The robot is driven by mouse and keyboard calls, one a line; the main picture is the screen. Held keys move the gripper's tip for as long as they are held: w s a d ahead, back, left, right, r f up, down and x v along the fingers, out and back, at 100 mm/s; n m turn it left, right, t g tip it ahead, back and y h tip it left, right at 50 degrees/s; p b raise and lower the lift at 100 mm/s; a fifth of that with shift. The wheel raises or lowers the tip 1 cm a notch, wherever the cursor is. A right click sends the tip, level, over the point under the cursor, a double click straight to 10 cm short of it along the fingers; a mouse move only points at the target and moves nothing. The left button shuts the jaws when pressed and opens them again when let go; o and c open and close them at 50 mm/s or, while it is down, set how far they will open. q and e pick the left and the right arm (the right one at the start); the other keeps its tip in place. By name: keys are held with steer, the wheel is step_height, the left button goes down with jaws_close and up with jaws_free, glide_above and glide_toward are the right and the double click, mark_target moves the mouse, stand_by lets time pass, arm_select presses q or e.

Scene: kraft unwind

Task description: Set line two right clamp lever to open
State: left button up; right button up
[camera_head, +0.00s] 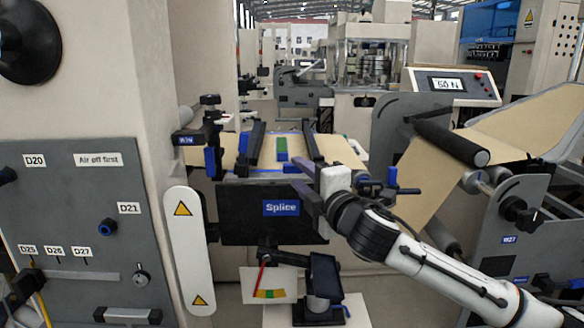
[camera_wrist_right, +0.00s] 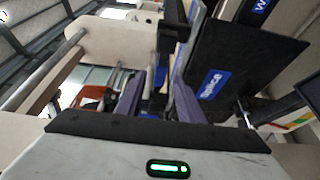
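The splice table has a black front plate with a blue "Splice" label (camera_head: 281,208), which also shows tilted in the wrist view (camera_wrist_right: 211,85). Two dark clamp bars lie across the brown web, a left bar (camera_head: 255,143) and a right bar (camera_head: 311,143). A blue-and-black lever part (camera_head: 391,184) shows to the right, beyond my right gripper; I cannot tell whether it is the right clamp lever or how it is set. My right gripper (camera_head: 300,174) is at the table's right front, fingers apart with nothing seen held; in the wrist view they show apart (camera_wrist_right: 157,88). My left gripper is not in view.
A grey panel (camera_head: 75,220) with labels stands at left, beside a white guard (camera_head: 188,250) with warning triangles. A gauge card (camera_head: 269,285) and dark stand sit below the splice table. Rollers (camera_head: 452,143) and brown web lie to the right. A display console (camera_head: 452,86) stands behind.

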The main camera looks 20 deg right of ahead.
mark_target(294, 170)
steer(key=shift+w+a, duration=0.15)
steer(key=shift+w, duration=1.1)
steer(key=shift+w+a, duration=0.15)
steer(key=shift+w, duration=1.05)
jaws_close()
